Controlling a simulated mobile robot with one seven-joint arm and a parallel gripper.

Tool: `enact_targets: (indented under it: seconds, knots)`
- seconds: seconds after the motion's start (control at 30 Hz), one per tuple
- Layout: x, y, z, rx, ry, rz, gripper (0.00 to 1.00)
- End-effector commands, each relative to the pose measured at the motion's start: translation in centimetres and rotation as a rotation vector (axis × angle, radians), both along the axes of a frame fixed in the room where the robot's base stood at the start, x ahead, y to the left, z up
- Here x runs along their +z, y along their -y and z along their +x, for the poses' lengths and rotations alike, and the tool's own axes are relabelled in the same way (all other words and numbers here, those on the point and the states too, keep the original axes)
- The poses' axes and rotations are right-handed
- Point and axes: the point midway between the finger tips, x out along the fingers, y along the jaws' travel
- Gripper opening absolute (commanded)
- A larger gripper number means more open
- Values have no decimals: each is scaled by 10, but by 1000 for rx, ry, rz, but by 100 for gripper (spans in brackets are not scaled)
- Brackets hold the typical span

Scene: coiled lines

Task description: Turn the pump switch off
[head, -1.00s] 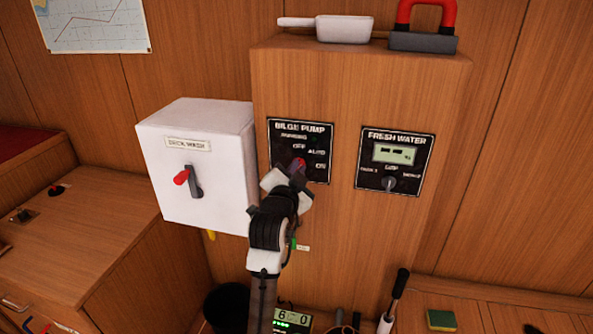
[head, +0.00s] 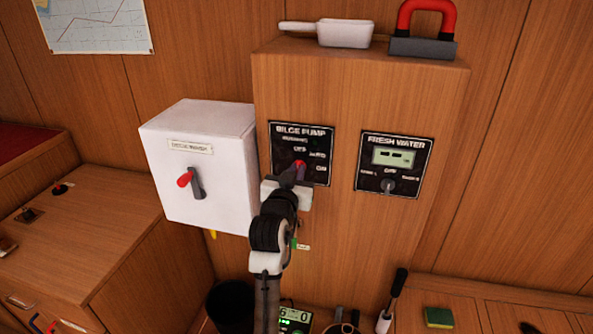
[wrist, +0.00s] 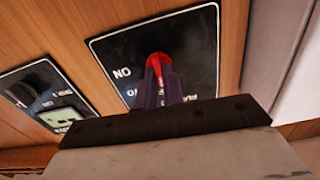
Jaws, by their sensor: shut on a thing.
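The bilge pump panel (head: 287,147) is a black plate on the wooden cabinet front, with OFF, AUTO and ON marks. Its red-tipped switch knob (head: 300,163) shows just beyond my gripper (head: 294,172). In the wrist view the panel (wrist: 115,50) appears turned over, and the red knob (wrist: 158,64) sits between the dark fingers of my gripper (wrist: 160,82). My gripper is shut on the knob. The fingers hide most of the knob's body, so I cannot tell its exact setting.
A white deck wash box (head: 198,165) with its own red-tipped lever (head: 190,182) stands close on the left. The fresh water panel (head: 394,165) is on the right. A white scoop (head: 345,33) and a red-handled block (head: 424,30) lie on top of the cabinet.

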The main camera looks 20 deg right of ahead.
Motion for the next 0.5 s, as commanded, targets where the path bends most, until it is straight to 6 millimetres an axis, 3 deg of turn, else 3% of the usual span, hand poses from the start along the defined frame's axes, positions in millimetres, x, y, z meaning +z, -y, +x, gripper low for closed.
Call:
enact_targets:
  seconds: [0.5]
  knots:
    - [0,0,0,0,-34,-50,0]
